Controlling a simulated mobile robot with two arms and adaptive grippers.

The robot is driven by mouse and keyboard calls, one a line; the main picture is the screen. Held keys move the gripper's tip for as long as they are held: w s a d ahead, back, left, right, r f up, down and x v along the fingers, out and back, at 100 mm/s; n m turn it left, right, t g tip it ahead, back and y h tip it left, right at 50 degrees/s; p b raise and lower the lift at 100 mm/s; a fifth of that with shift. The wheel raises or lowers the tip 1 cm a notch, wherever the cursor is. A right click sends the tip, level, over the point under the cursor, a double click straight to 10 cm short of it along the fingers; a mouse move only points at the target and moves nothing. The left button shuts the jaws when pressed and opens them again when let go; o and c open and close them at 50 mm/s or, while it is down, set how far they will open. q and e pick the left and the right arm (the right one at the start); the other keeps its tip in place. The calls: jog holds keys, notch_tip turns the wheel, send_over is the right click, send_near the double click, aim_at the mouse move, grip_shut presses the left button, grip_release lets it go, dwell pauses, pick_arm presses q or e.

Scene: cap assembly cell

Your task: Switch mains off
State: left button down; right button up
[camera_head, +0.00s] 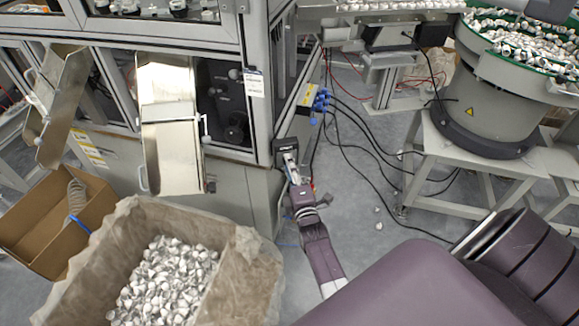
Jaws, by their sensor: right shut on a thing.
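My right gripper (291,165) reaches up to the lower corner post of the grey machine cabinet (262,95). Its fingers are shut on a small part at the cabinet's side, where the mains switch appears to be. The gripper hides most of the switch, so I cannot tell its position. A dark block (286,143) shows right at the fingertips. My left gripper is not in view.
Blue pneumatic fittings (321,100) and loose black cables (375,150) are close to the right of my gripper. A lined crate of caps (255,262) stands at the lower left, beside a cardboard box (40,222). A bowl feeder (490,105) stands at the upper right.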

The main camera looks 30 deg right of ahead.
jog(key=shift+f, duration=0.1)
dwell(0.4)
jog(key=o, duration=1.2)
jog(key=shift+c, duration=0.2)
